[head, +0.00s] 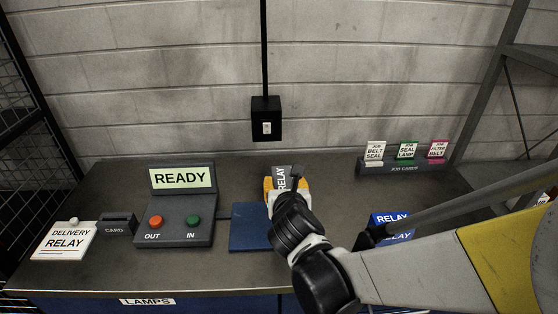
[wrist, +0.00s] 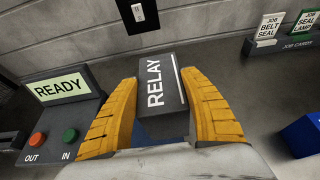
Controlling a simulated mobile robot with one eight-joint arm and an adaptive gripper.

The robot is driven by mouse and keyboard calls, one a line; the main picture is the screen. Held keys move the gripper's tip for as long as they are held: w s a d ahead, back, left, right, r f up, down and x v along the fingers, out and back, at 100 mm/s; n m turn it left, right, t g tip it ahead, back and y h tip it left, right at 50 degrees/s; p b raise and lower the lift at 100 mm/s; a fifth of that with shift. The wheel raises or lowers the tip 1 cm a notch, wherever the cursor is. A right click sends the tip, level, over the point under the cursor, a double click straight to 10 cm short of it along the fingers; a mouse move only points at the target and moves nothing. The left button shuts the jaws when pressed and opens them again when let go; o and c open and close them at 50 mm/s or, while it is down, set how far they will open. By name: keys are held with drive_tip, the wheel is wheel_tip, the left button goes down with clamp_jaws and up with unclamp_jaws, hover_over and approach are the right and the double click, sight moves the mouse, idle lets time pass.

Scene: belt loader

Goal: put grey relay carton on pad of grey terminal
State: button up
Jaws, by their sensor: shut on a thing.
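My gripper (wrist: 160,105) is shut on the grey relay carton (wrist: 158,82), with one yellow finger on each side of it. In the head view the carton (head: 282,177) shows past my wrist, at the back edge of the blue pad (head: 250,227); I cannot tell whether it touches anything below. The grey terminal (head: 183,205) stands left of the pad. Its screen reads READY, with an orange OUT button and a green IN button. In the wrist view the terminal (wrist: 60,115) is at the left. A bit of blue pad (wrist: 143,132) shows under the carton.
A blue relay carton (head: 391,224) stands right of my gripper, partly behind my arm. A job card rack (head: 405,168) is at the back right. A card reader (head: 118,224) and a delivery sign (head: 65,241) are at the left. A black wall box (head: 266,120) hangs behind.

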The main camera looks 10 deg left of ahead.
drive_tip(key=shift+w+a+f+b, duration=0.3)
drive_tip(key=shift+a+f+b, duration=0.45)
drive_tip(key=shift+a+f, duration=0.6)
drive_tip(key=shift+w+a+f+b, duration=0.35)
drive_tip(key=shift+a+f+b, duration=0.35)
drive_tip(key=shift+a+f, duration=0.6)
drive_tip(key=shift+w+a+f+b, duration=0.3)
drive_tip(key=shift+a+f+b, duration=0.55)
drive_tip(key=shift+f, duration=0.8)
drive_tip(key=shift+a, duration=0.1)
drive_tip(key=shift+f, duration=0.15)
drive_tip(key=o, duration=1.2)
drive_tip(key=shift+o, duration=0.2)
